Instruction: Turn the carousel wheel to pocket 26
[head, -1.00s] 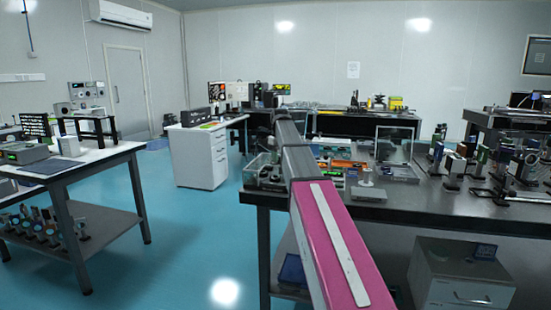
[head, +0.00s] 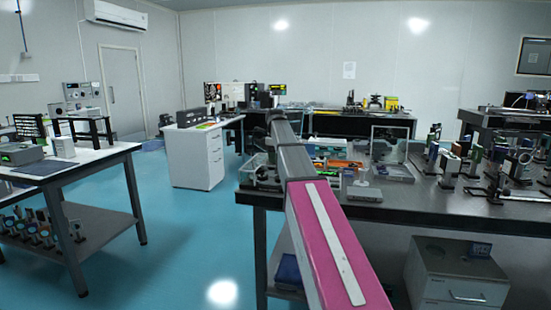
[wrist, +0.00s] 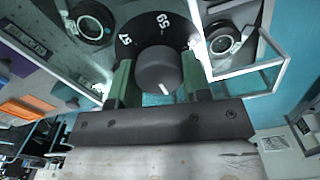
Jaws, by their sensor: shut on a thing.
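In the wrist view, a dark round knob (wrist: 158,67) with a short white mark on its lower edge stands in front of a black numbered wheel (wrist: 143,22). Two numbers show on the wheel, looking like 57 and 59, but they are tilted and hard to read surely. The rest of the wheel is hidden or out of frame. My gripper (wrist: 157,78) has a green finger on each side of the knob and is shut on it. In the head view the gripper and wheel cannot be made out; my pink and grey arm covers that area.
Round dark fittings (wrist: 91,24) flank the wheel, and a clear-walled frame (wrist: 268,65) stands close at right. In the head view, a dark optical table (head: 400,208) carries several mounts at right. Open blue floor (head: 185,235) lies at left, beside a white-topped table (head: 95,157).

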